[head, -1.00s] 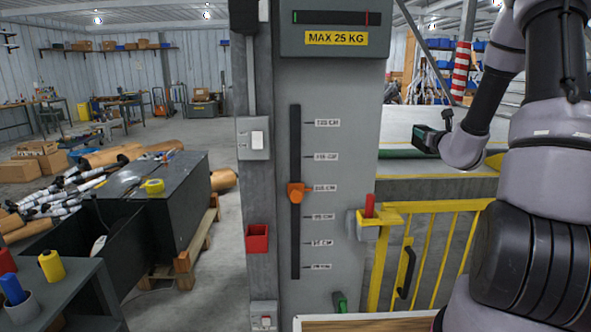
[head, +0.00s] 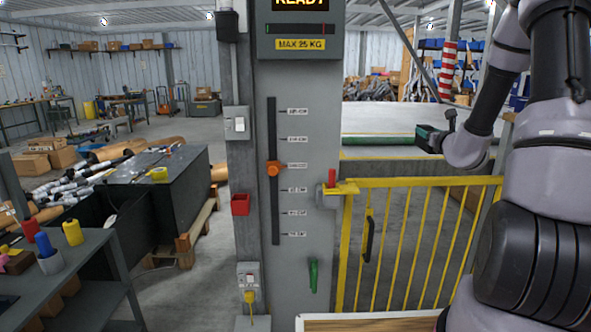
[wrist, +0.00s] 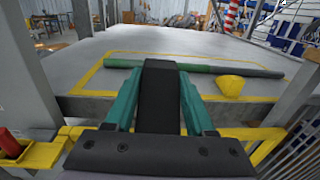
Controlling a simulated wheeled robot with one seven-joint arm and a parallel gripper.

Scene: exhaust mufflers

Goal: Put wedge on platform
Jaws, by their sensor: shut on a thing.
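My gripper (wrist: 158,105) has teal fingers on both sides of a black block (wrist: 160,92), which seems to be the wedge; the gripper is shut on it. In the head view my gripper (head: 434,137) is at the right, in front of the platform's near side. The grey platform (head: 385,122) lies beyond a yellow gate. In the wrist view its surface (wrist: 215,45) is marked with a yellow outline. A green pipe (wrist: 225,70) lies across it, with a yellow wedge-shaped piece (wrist: 231,85) against the pipe's near side. The black block's far end overlaps the pipe in the picture; contact cannot be told.
A yellow gate (head: 420,185) stands between me and the platform. A grey control column (head: 330,130) with a "READY" display and an orange slider (head: 273,168) is left of it. A grey trolley (head: 60,260) stands at left.

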